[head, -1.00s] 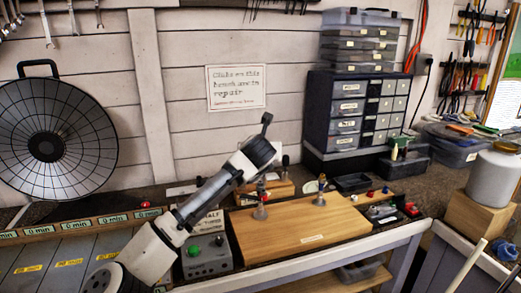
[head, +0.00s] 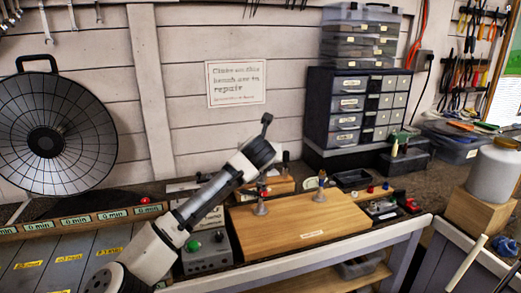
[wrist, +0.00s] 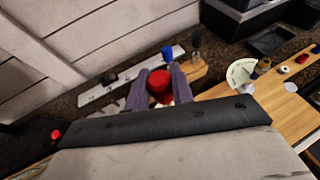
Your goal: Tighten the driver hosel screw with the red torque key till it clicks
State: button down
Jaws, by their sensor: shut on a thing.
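In the wrist view, my gripper (wrist: 158,90) has its two grey-purple fingers on either side of a red knob-like top, which I take to be the red torque key (wrist: 159,80). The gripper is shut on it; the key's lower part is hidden. Just beyond it are a blue-topped tool (wrist: 168,53) and a dark-handled one (wrist: 196,42) by a small wooden block (wrist: 196,72). In the head view my arm reaches up from the lower left, and the fingers are not clear. I cannot make out the driver or its hosel screw.
Drawer cabinet (head: 356,106) and dark trays (head: 352,178) are behind. A white jar (head: 495,168) is at right.

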jog(key=shift+f, duration=0.25)
jog(key=c, duration=1.1)
grip_release()
jog(key=b+v, duration=0.4)
jog(key=v, duration=1)
jog(key=shift+w+r+b, duration=0.1)
jog(key=shift+b, duration=0.2)
